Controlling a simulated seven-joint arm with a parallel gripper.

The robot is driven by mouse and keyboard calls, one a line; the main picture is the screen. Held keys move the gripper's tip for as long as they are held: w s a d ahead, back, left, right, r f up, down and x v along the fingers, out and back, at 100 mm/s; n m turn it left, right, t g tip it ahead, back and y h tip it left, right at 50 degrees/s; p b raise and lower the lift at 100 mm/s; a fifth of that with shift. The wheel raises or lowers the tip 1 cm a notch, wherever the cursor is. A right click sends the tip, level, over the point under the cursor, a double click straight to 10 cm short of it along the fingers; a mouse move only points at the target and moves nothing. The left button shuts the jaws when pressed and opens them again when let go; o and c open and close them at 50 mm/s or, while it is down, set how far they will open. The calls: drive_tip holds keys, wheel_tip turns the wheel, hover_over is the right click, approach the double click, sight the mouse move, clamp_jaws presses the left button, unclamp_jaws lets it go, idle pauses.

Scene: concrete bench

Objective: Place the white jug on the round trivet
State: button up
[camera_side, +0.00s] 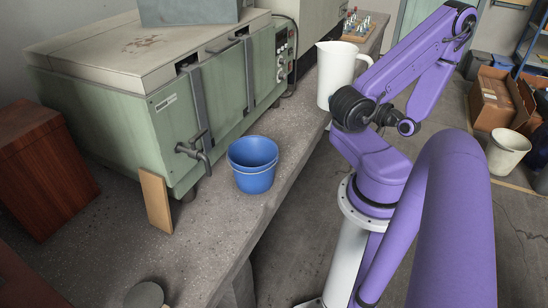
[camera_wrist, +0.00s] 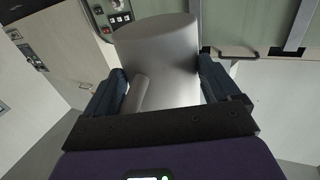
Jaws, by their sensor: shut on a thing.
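The white jug (camera_side: 336,75) is held upright in the upper middle of the side view, its handle towards the right. My gripper (camera_side: 347,104) is shut on the jug, though the arm partly hides the grip in that view. In the wrist view the jug (camera_wrist: 165,55) looks grey and sits between the two dark fingers of my gripper (camera_wrist: 160,85). A grey round disc, likely the round trivet (camera_side: 145,296), lies on the bench at the bottom edge of the side view, partly cut off and well away from the jug. I see no trivet in the wrist view.
A blue bucket (camera_side: 253,165) stands on the concrete bench (camera_side: 215,215) between jug and disc. A large green machine (camera_side: 150,110) with a tap lines the back. A wooden board (camera_side: 156,200) leans on it.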

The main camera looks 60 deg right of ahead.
wheel_tip(320, 180, down, 21)
drive_tip(key=w, duration=0.6)
drive_tip(key=w+f, duration=0.1)
drive_tip(key=w, duration=0.6)
drive_tip(key=w+f, duration=0.1)
drive_tip(key=w, duration=0.5)
drive_tip(key=shift+w, duration=0.3)
drive_tip(key=shift+f, duration=2.05)
drive_tip(key=shift+w+f, duration=0.2)
drive_tip(key=shift+f, duration=0.25)
drive_tip(key=o, duration=1.4)
drive_tip(key=shift+f, duration=0.15)
drive_tip(key=shift+c, duration=0.2)
